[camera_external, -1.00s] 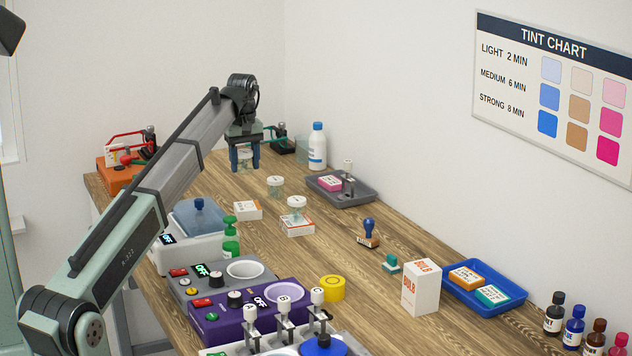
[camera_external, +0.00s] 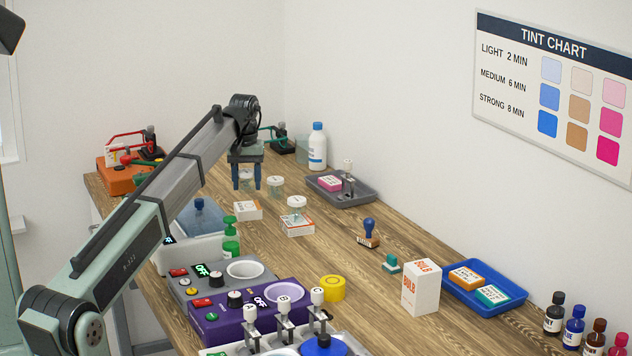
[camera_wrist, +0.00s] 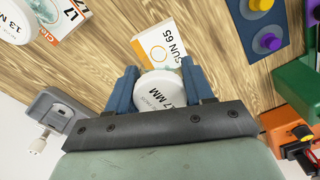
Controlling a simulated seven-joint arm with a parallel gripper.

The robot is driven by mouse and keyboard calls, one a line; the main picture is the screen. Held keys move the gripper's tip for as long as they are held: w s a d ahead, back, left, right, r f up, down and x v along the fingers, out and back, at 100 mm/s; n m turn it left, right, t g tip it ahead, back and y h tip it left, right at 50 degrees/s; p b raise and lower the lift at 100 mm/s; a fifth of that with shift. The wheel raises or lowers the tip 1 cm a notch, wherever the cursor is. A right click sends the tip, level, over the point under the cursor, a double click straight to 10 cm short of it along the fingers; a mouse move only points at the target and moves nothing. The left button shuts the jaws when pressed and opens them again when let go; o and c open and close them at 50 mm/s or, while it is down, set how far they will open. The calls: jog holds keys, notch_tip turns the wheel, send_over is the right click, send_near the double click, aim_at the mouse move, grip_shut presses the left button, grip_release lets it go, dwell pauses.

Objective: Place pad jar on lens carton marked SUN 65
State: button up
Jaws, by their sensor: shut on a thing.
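My gripper (camera_external: 246,182) is shut on a clear pad jar with a white lid (camera_wrist: 158,90), whose lettering ends in "7 MM"; its start is partly hidden. The jar shows between the blue fingers, also in the external view (camera_external: 246,175). The white lens carton (camera_wrist: 162,45) marked SUN 65, with an orange ring, lies just beyond the jar in the wrist view. In the external view a white carton (camera_external: 248,211) lies in front of and below the jar, apparently the same one. The jar is apart from it; its exact height is unclear.
A second jar (camera_external: 275,187) stands to the right. Another jar (camera_external: 297,204) sits on an orange-white carton (camera_external: 297,227). A grey tray (camera_external: 362,198) and a white bottle (camera_external: 317,148) stand behind right. A blue-lidded machine (camera_external: 190,247) is at front left.

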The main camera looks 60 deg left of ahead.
aim_at(246, 171)
jog(key=shift+f, duration=2)
jog(key=shift+f, duration=0.1)
jog(key=o, duration=1)
jog(key=shift+o, duration=0.2)
notch_tip(246, 171, up, 12)
jog(key=shift+r, duration=0.1)
